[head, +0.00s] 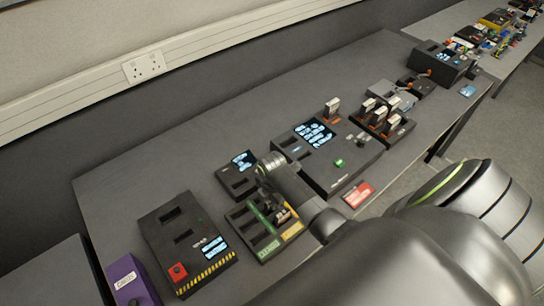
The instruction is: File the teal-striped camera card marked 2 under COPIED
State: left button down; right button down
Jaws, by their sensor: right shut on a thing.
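My right gripper (279,210) reaches over the two-section tray (257,240), which has a green label and a yellow label on its front edge. The gripper is shut on a small card, mostly hidden by the fingers and wrist. I cannot make out its stripe or number. The lettering on the tray labels is too small to read surely. My left gripper is not in view.
Behind the tray is a small black device (238,175) with a lit screen. A black console (330,160) stands to the right, with a rack of several white-topped cards (383,122) beyond. A slotted box (185,240) with a red button and a purple box (130,281) stand left.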

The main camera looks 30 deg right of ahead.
jog(key=shift+f, duration=0.35)
dwell(0.3)
jog(key=c, duration=1)
grip_release()
jog(key=shift+r, duration=3.8)
jog(key=shift+f, duration=0.1)
